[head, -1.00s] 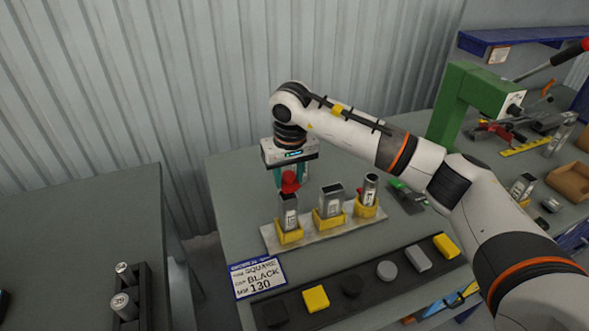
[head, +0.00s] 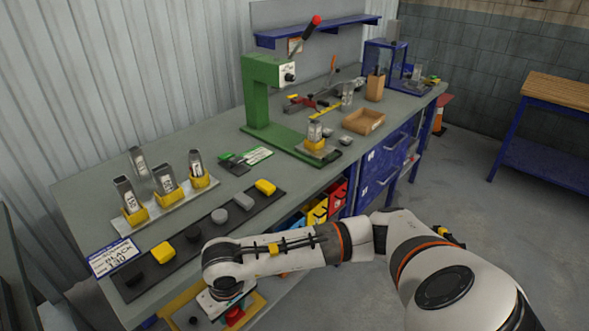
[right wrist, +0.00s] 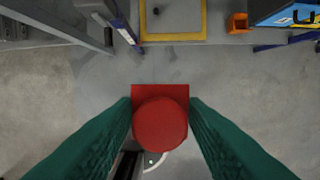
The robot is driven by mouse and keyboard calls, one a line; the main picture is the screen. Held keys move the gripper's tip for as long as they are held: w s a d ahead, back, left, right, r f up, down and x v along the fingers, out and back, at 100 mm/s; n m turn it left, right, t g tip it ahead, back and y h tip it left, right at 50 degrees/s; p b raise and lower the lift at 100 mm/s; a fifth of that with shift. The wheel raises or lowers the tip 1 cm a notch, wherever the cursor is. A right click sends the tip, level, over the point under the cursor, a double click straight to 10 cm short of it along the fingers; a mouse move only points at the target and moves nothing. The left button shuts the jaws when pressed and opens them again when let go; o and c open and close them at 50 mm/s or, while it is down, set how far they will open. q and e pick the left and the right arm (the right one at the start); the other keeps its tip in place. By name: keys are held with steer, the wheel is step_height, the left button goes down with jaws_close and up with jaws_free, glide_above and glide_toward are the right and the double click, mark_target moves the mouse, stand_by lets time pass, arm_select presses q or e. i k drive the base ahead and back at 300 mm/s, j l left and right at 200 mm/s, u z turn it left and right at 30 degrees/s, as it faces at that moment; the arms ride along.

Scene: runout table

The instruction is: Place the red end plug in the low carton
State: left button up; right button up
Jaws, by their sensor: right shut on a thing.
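My right gripper (head: 231,309) is low in the head view, beside the table's front edge. It is shut on the red end plug (head: 236,317), which is partly hidden by my arm. In the right wrist view the plug (right wrist: 160,125) shows a round face on a square red base between the green fingers, with grey floor beneath. The low carton (head: 364,121) is a shallow open brown box on the table, right of the green press. It looks empty and is far from the gripper. My left gripper is not in view.
Tubes in yellow holders (head: 165,186) stand on a plate at the left. A dark strip (head: 205,240) holds several plugs along the front edge. A green press (head: 262,95) stands left of the carton. A yellow-rimmed tray (right wrist: 172,38) lies below, with a dark piece in it.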

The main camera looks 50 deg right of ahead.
mark_target(363, 124)
steer(key=l, duration=1.15)
steer(key=i+l, duration=0.15)
steer(key=l, duration=1.05)
steer(key=i+l, duration=0.1)
steer(key=l, duration=0.3)
steer(key=i+l, duration=0.1)
steer(key=l, duration=0.25)
steer(key=i+l, duration=0.1)
steer(key=l, duration=0.3)
steer(key=i+l, duration=0.1)
steer(key=l, duration=0.25)
steer(key=i+l+z, duration=0.1)
steer(key=l, duration=0.3)
steer(key=i, duration=0.1)
